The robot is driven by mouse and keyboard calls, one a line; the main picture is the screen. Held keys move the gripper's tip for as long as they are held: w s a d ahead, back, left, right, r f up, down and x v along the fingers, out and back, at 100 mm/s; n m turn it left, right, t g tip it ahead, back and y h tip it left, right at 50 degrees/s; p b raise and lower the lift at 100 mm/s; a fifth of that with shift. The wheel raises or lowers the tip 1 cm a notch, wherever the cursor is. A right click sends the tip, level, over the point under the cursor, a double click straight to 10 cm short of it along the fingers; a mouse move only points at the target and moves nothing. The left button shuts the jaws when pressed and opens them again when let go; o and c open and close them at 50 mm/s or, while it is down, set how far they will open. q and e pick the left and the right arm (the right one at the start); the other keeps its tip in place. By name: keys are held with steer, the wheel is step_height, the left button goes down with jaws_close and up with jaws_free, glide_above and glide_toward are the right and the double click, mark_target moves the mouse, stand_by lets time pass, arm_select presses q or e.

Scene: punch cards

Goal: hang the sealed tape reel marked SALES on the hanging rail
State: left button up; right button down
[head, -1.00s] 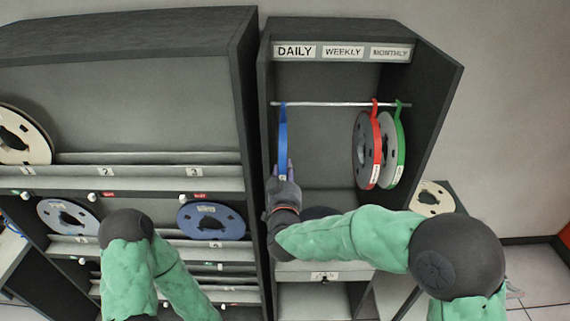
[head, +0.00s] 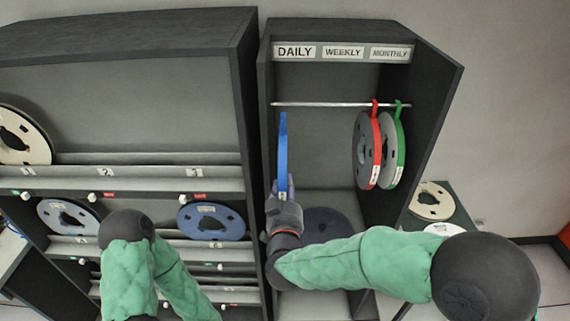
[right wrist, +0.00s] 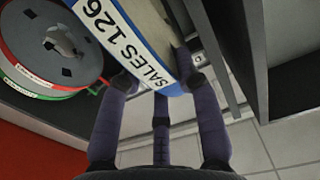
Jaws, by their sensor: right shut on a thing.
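The sealed reel with the blue band (head: 283,150) is held upright and edge-on in the cabinet's left part, under the DAILY sign (head: 295,51). Its label reads SALES 126 in the right wrist view (right wrist: 128,45). My right gripper (head: 283,192) is shut on its lower edge; the fingers also show in the right wrist view (right wrist: 160,86). The hanging rail (head: 325,104) runs across the cabinet. The reel's top shows just below the rail, apart from it in the picture. My left arm shows at lower left, but its gripper is out of view.
A red-banded reel (head: 367,150) and a green-banded reel (head: 394,150) hang on the rail's right part. The cabinet's right side wall (head: 428,120) stands beyond them. The left rack holds a blue reel (head: 211,221) and pale reels. The rail's middle is free.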

steer(key=s+p, duration=0.1)
steer(key=s, duration=0.8)
steer(key=shift+r, duration=0.2)
stand_by(0.5)
